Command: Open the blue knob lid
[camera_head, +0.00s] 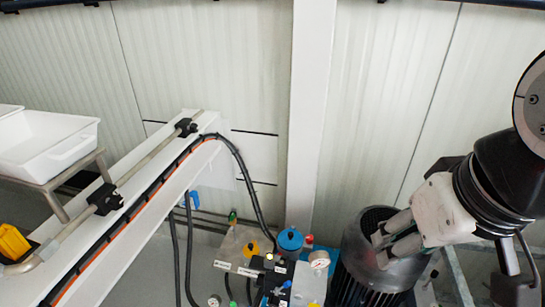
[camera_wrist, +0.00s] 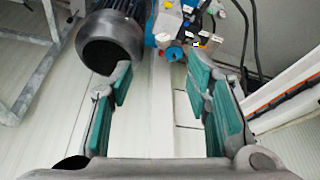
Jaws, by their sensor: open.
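The blue knob lid (camera_head: 290,239) is a round blue cap on top of the pump unit, low in the middle of the head view. It also shows in the wrist view (camera_wrist: 175,53), near the top, beyond the fingertips. My gripper (camera_head: 383,250) is to the right of the lid in the head view, in front of the dark motor. In the wrist view my gripper (camera_wrist: 160,77) has its green-padded fingers wide apart with nothing between them. The gripper is apart from the lid.
A dark cylindrical motor (camera_head: 375,272) stands right of the lid. A white sloping beam (camera_head: 135,215) with cables and a white tray (camera_head: 45,142) lie left. The wall (camera_head: 210,60) is behind.

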